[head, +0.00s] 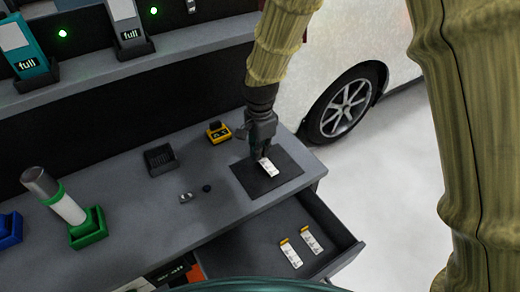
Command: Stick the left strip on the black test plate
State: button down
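The black test plate (288,180) lies flat on the right end of the grey workbench. My gripper (261,154) points down over its upper left part. A white strip (268,167) with dark print extends from the fingertips, which appear closed on its upper end. The strip is over the plate; I cannot tell whether its lower end touches it. Any tab at its upper end is hidden by the fingers. Two more white strips with yellow ends lie in the open drawer, a left one (291,255) and a right one (312,242).
The drawer (262,262) stands open below the bench front. A yellow-black device (218,131), a dark tray (160,159), small metal parts (186,198) and a white cylinder in a green holder (87,228) stand on the bench. A white car (345,105) is behind at right.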

jog(key=shift+f, duration=0.85)
dwell(0.8)
jog(key=shift+f, duration=0.1)
dwell(1.9)
jog(key=c, duration=1.6)
grip_release()
jog(key=shift+o, duration=0.2)
notch_tip(320, 180, up, 12)
